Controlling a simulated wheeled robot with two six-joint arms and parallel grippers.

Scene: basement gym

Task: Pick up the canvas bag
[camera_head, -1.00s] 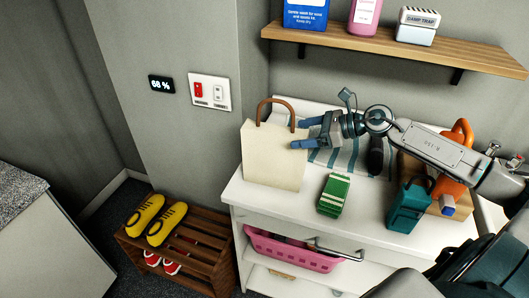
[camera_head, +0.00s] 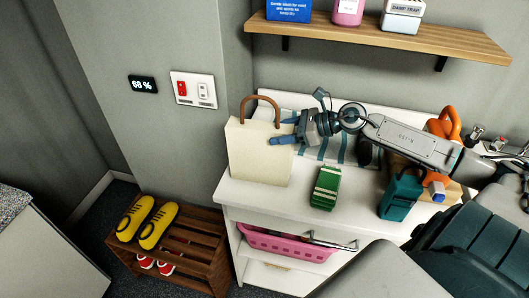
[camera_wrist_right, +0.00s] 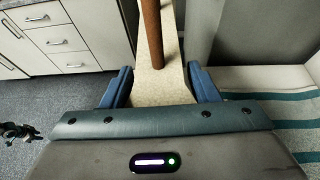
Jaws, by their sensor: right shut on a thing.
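The cream canvas bag (camera_head: 256,155) stands upright on the left end of the white cabinet top, with its brown handle (camera_head: 262,100) arched above it. My right gripper (camera_head: 283,131) reaches in from the right and is shut on the right side of the bag. In the right wrist view the bag (camera_wrist_right: 158,84) lies between the two blue fingers, and the brown handle (camera_wrist_right: 151,30) runs up the middle. I cannot tell whether the bag's base is clear of the top. My left gripper is not in view.
On the cabinet top (camera_head: 282,200) are a green striped box (camera_head: 325,188), a teal bag (camera_head: 400,196), an orange object (camera_head: 446,125) and a striped towel (camera_head: 340,149). A wooden shelf (camera_head: 390,45) hangs above. A shoe rack (camera_head: 190,245) with yellow shoes (camera_head: 158,222) stands lower left.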

